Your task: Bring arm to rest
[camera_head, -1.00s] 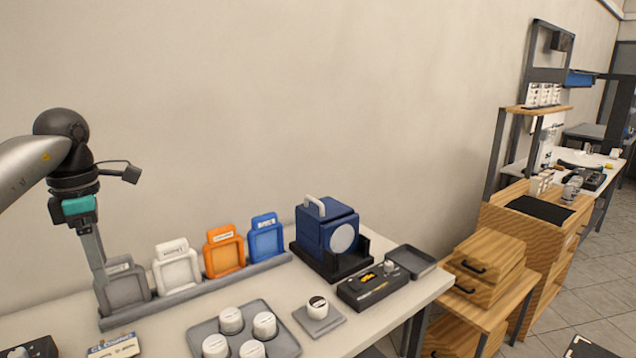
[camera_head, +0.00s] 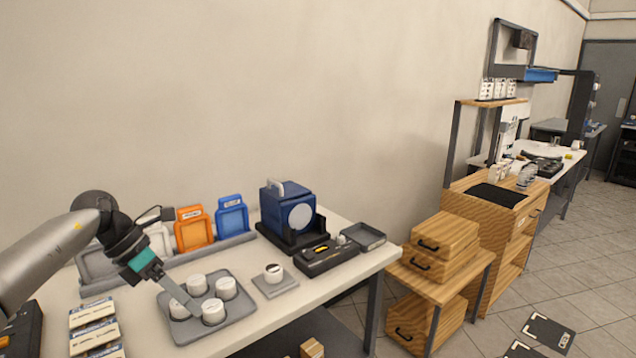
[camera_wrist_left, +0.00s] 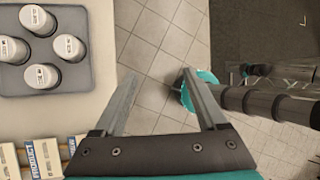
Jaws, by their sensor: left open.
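My left gripper (camera_head: 191,304) comes in from the left in the head view, tilted down to the right, in front of the grey tray of white canisters. In the left wrist view its two fingers (camera_wrist_left: 166,95) stand apart with nothing between them, over floor tiles just past the table edge. The tray (camera_head: 243,327) holds several white canisters; it also shows at the upper left of the left wrist view (camera_wrist_left: 84,84). My right gripper is not in view.
The white table (camera_head: 330,285) carries a rack with grey, white, orange and blue frames (camera_head: 232,218), a blue box device (camera_head: 288,211), a black case (camera_head: 326,258) and labelled boxes (camera_head: 93,322). Wooden drawers (camera_head: 443,235) stand right.

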